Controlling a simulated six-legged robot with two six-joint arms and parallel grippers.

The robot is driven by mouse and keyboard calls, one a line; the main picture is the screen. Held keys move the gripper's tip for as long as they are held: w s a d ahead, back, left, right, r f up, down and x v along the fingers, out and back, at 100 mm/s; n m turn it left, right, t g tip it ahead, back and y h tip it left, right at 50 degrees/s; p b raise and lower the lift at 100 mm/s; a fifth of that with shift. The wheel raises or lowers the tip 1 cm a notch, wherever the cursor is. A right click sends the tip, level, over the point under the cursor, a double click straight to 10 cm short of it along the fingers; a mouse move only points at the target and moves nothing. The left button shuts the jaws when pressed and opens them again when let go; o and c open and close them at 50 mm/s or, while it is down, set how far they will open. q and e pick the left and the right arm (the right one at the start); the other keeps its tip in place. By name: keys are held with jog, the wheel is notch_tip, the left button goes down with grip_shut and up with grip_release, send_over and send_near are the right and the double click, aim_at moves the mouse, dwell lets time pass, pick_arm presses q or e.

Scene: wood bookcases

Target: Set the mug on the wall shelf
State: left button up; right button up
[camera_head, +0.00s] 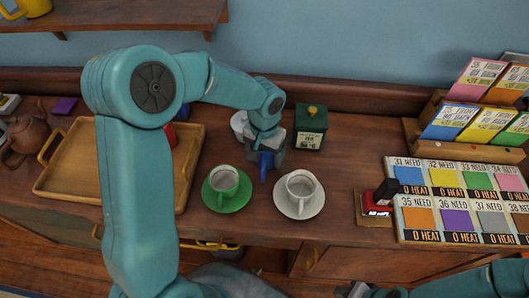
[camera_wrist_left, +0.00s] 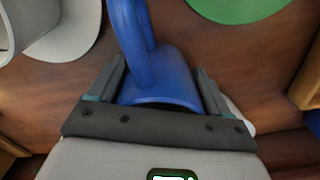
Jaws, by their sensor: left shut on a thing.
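A blue mug (camera_head: 265,166) is between the fingers of my left gripper (camera_head: 268,150), over the counter behind the green and white cups. The left wrist view shows the blue mug (camera_wrist_left: 160,75) with a finger on each side and its handle pointing away from the gripper (camera_wrist_left: 160,95). The gripper is shut on it. I cannot tell whether the mug touches the counter. The wooden wall shelf (camera_head: 130,16) is at the upper left, with a yellow mug (camera_head: 30,7) at its left end.
A green cup on a green saucer (camera_head: 227,206) and a white cup on a white saucer (camera_head: 318,208) stand in front. A wooden tray (camera_head: 60,185) is left, partly behind my arm. A green box (camera_head: 310,125), a stamp (camera_head: 385,192) and a card board (camera_head: 460,202) are right.

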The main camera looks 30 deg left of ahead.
pick_arm(q)
jog(key=shift+f, duration=0.15)
jog(key=o, duration=1.2)
jog(key=shift+c, duration=0.2)
